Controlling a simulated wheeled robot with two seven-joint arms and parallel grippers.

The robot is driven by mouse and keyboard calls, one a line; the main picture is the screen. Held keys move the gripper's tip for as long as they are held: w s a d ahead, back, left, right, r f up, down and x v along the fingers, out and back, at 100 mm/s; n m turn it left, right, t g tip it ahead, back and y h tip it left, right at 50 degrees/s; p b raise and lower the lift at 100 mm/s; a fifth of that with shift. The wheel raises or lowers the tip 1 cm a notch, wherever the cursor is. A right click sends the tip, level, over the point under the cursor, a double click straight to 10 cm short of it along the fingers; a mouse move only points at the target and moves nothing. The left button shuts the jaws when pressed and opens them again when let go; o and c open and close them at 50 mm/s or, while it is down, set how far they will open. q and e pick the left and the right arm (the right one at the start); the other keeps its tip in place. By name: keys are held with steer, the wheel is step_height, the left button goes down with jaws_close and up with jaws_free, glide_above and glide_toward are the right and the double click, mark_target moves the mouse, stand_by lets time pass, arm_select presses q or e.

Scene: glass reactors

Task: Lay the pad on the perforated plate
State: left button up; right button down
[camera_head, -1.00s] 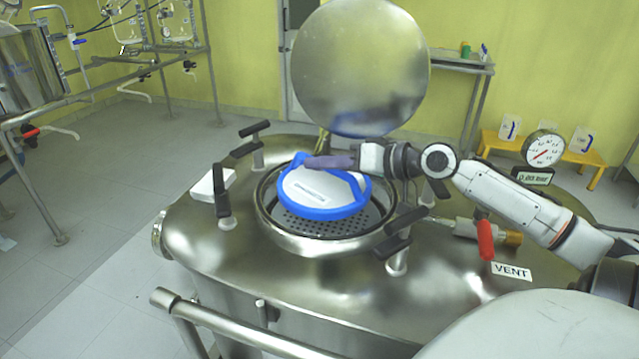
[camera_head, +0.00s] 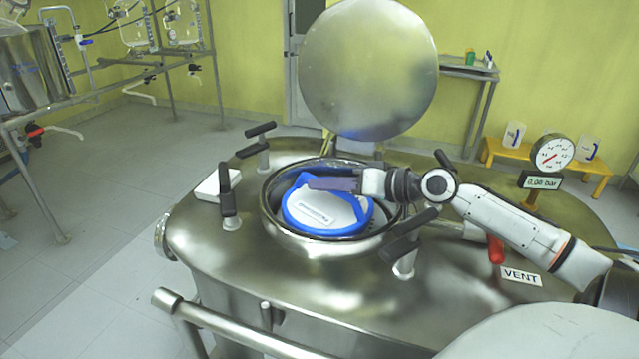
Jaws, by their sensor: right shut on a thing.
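The pad (camera_head: 325,213) is a round white disc with a blue rim and a blue strap across its top. It is inside the round opening (camera_head: 285,240) of the steel vessel, tilted a little or nearly level. My right gripper (camera_head: 325,184) is shut on the pad's blue strap, at the top of the pad. The perforated plate (camera_head: 378,213) lies under the pad and is almost wholly hidden by it. I cannot tell whether the pad touches the plate. My left gripper is not in view.
A round steel lid (camera_head: 368,70) stands open behind the opening. Black-handled clamps (camera_head: 228,200) stand around the rim. A white block (camera_head: 208,186) lies on the vessel's left. A gauge (camera_head: 553,153), a red-handled valve (camera_head: 496,250) and a VENT label (camera_head: 520,276) are at right.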

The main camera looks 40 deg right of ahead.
steer(key=c, duration=1.7)
jaws_free()
steer(key=shift+f, duration=0.1)
steer(key=shift+c, duration=0.2)
steer(key=shift+r, duration=0.25)
steer(key=p+v, duration=0.1)
steer(key=v, duration=1.2)
steer(key=shift+r, duration=0.2)
steer(key=shift+w+d, duration=0.1)
steer(key=shift+w, duration=0.05)
